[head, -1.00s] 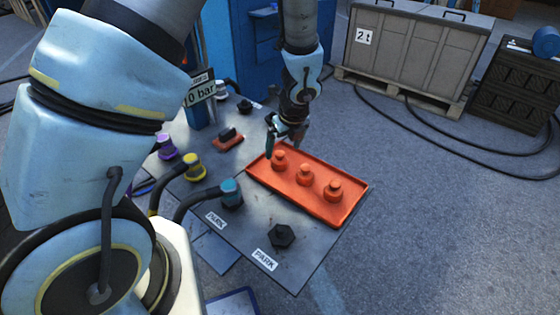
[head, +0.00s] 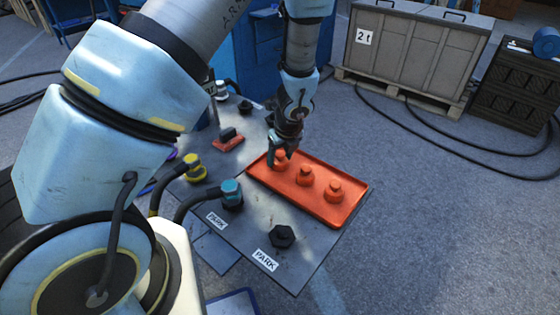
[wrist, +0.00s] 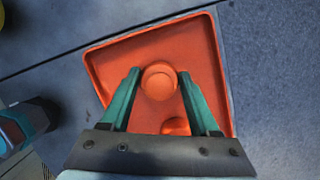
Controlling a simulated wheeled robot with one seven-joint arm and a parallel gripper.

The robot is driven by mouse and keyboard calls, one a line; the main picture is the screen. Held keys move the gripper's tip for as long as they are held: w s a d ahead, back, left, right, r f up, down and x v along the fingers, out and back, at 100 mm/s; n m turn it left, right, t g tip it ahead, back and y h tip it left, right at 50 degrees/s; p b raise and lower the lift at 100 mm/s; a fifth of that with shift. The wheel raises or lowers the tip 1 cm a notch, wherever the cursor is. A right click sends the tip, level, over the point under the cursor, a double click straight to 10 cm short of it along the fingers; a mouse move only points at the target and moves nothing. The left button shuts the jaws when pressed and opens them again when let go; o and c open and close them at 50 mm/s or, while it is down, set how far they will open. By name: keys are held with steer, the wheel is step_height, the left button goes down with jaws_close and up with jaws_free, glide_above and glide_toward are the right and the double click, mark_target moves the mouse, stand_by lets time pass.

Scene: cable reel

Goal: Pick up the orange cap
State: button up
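Three orange caps stand in the orange tray (head: 318,211): a left cap partly hidden behind my gripper, a middle cap (head: 305,176) and a right cap (head: 334,191). My gripper (head: 279,160) is at the left cap. In the wrist view the gripper (wrist: 158,74) is open, its two teal fingers on either side of one round orange cap (wrist: 158,82). I cannot tell whether the fingers touch it. A second cap (wrist: 175,126) shows between the fingers, partly cut off by the gripper body. The tray also shows in the wrist view (wrist: 100,68).
Left of the tray are a teal cable connector (head: 231,194), a yellow one (head: 194,168) and a red-and-black block (head: 228,140). Floor right of the tray is open.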

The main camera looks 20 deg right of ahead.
jaws_close()
stand_by(0.3)
